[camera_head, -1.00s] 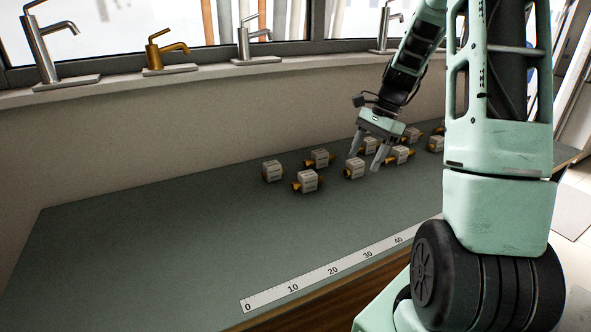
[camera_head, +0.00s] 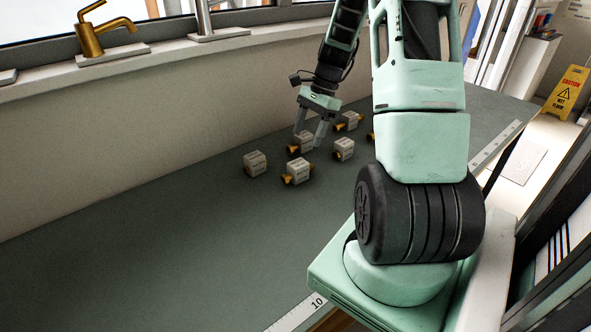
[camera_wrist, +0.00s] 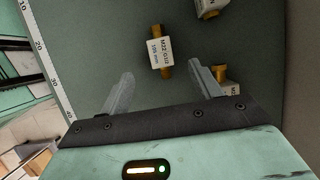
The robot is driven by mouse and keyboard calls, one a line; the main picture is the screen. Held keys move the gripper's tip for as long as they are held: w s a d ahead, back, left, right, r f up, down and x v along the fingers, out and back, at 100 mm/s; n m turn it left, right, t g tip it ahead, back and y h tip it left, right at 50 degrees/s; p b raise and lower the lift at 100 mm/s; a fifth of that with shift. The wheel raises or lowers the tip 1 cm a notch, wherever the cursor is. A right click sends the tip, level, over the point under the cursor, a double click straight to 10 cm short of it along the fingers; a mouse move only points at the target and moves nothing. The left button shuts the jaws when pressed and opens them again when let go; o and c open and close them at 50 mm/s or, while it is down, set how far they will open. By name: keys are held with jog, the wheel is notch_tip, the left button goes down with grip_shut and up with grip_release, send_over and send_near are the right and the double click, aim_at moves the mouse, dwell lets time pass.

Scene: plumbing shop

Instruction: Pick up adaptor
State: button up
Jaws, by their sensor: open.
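Several adaptors, white labelled blocks with brass ends, lie on the grey-green bench. In the head view one adaptor (camera_head: 255,163) is leftmost, one (camera_head: 298,171) is in front, one (camera_head: 344,149) is right of my gripper and one (camera_head: 351,120) is behind. My gripper (camera_head: 309,141) points down among them, by another adaptor (camera_head: 304,143). In the wrist view my gripper (camera_wrist: 161,76) is open and empty. An adaptor labelled M22 G1/2 (camera_wrist: 161,51) lies just beyond the gap between the fingertips. Another adaptor (camera_wrist: 230,89) is partly hidden beside the right finger.
A further adaptor (camera_wrist: 210,8) is cut off at the wrist view's top edge. A wall and sill with a brass tap (camera_head: 95,40) run behind the bench. A ruler strip (camera_head: 298,313) lies along the front edge. The bench's left part (camera_head: 130,250) is clear.

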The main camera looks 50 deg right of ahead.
aim_at(299, 163)
jog(key=x, duration=0.7)
jog(key=shift+f+p, duration=0.2)
jog(key=shift+p, duration=0.2)
jog(key=shift+d+p+x, duration=0.2)
jog(key=shift+p+x, duration=0.45)
jog(key=shift+x, duration=1.95)
jog(key=shift+f, duration=0.1)
jog(key=c, duration=1.1)
